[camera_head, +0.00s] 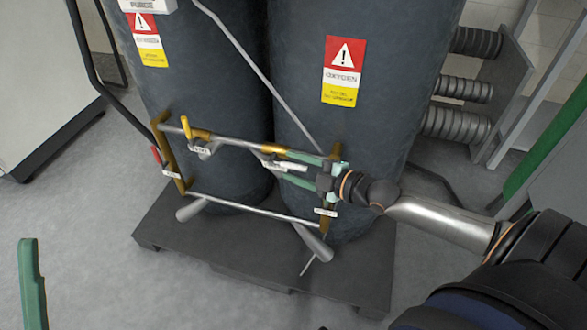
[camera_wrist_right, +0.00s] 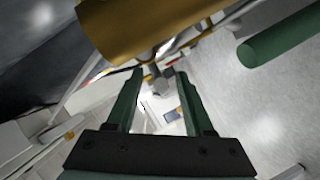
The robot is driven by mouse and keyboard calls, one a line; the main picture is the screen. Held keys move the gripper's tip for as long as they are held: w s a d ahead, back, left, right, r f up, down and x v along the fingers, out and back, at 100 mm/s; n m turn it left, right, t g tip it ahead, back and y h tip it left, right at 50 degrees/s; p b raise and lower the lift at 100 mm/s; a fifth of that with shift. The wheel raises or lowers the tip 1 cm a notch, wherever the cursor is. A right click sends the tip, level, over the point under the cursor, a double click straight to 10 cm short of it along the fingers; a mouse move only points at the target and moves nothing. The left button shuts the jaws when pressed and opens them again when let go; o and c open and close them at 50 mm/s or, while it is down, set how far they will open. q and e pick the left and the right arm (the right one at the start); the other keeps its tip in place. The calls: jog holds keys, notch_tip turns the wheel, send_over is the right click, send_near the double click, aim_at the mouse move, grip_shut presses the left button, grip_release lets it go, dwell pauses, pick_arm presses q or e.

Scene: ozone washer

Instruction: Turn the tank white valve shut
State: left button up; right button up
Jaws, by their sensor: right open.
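The tank white valve (camera_head: 284,166) is a small pale lever on the pipe frame in front of the two dark tanks, in the head view. My right gripper (camera_head: 291,167) reaches in from the right, open, with one green finger above the lever and one below. I cannot tell whether either finger touches it. The right wrist view shows the two fingers (camera_wrist_right: 157,75) apart, with pale and grey parts beyond them that I cannot clearly identify. A green piece at the head view's lower left looks like a finger of my left gripper (camera_head: 30,285); its other finger is out of view.
A yellow-handled valve (camera_head: 187,127) and a red-handled one (camera_head: 156,155) are at the frame's left end. A lower pipe (camera_head: 255,209) runs below. The tanks (camera_head: 345,130) stand close behind on a dark pallet (camera_head: 165,245). A yellow pipe crosses the wrist view's top (camera_wrist_right: 140,25).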

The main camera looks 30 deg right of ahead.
jog(key=shift+w+a, duration=0.1)
jog(key=shift+w, duration=0.2)
grip_shut()
dwell(1.4)
